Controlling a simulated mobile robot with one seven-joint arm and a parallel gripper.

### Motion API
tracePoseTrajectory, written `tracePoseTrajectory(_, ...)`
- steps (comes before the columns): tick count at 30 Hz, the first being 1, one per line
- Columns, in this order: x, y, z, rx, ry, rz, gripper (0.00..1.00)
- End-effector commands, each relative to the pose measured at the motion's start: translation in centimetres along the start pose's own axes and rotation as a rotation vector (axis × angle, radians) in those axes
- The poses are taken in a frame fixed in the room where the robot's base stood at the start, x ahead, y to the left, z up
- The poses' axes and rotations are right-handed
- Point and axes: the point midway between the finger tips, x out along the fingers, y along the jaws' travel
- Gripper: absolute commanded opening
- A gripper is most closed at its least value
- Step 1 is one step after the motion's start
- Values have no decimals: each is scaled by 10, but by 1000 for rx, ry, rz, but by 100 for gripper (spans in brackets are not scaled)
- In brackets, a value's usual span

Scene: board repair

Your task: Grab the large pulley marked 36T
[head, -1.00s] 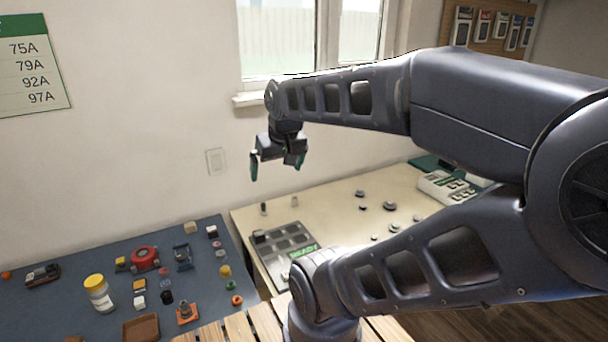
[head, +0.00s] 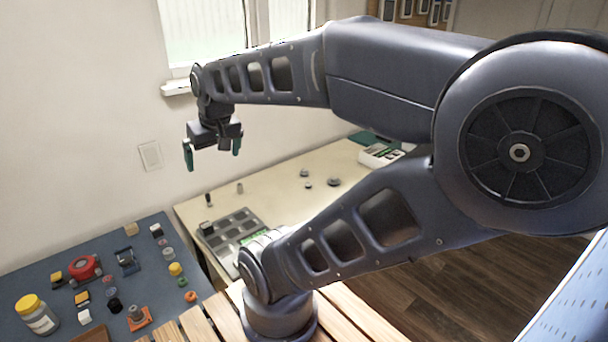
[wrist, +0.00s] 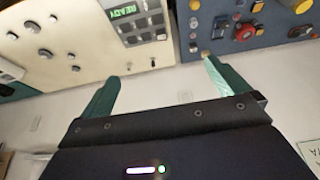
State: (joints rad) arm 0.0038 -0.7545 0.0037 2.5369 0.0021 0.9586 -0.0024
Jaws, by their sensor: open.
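Several small round grey parts lie on the cream table (head: 290,215), among them a dark disc (head: 333,182) and another (head: 304,172). No 36T marking is readable, so I cannot tell which is the large pulley. My gripper (head: 212,152) is open and empty, high above the back of the table near the wall. Its two green fingers are apart in the wrist view (wrist: 160,72). My arm hides part of the table in the head view.
A grey tray with a green READY display (head: 235,228) sits on the cream table's left part. A blue bench (head: 50,270) on the left holds a yellow-capped jar (head: 37,315), a red round item (head: 84,267) and several small parts. A white box (head: 380,155) stands at the back.

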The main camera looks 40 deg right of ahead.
Motion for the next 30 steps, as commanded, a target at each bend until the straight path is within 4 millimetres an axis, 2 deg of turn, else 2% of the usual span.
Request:
tracePoseTrajectory(14,0,0,0,0,0,0,100)
tracePoseTrajectory(19,0,0,0,0,0,0,70)
tracePoseTrajectory(27,0,0,-1,-1,0,0,70)
tracePoseTrajectory(30,1,3,-7,-15,-3,6,70)
